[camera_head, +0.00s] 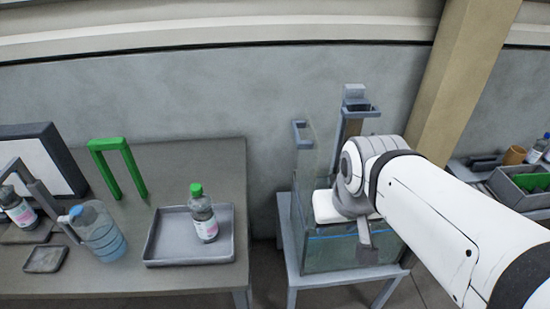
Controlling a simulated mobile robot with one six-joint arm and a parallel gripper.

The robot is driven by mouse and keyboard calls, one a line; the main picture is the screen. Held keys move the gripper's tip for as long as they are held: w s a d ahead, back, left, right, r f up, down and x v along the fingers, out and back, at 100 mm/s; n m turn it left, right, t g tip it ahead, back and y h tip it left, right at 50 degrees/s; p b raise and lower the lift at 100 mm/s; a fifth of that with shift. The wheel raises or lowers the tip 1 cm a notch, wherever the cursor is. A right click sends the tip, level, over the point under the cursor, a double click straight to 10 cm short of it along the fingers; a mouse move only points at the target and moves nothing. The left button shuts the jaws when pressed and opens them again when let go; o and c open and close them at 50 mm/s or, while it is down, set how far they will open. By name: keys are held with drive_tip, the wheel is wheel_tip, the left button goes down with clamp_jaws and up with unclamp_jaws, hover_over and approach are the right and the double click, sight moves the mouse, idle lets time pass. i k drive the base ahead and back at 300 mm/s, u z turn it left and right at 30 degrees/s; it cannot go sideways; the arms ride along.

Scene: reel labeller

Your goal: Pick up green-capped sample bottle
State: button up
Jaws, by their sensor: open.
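The green-capped sample bottle (204,217) stands upright in a shallow grey tray (165,254) on the table at the left. It has a dark, see-through body and a white and pink label. My arm reaches in from the right edge. My gripper (367,244) hangs below the wrist, in front of the glass tank and well to the right of the bottle. It is open and apart from the bottle. Its fingers are small and partly hidden by the wrist, and I see nothing held.
A blue-tinted jug (102,236), a green frame (120,160) and another bottle (20,210) stand left of the tray. The glass tank (325,254) sits on a separate stand behind my wrist.

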sight(203, 214)
drive_tip(key=z, duration=0.9)
drive_tip(key=k, duration=1.05)
drive_tip(key=u, duration=0.9)
drive_tip(key=i, duration=1)
drive_tip(key=u, duration=0.05)
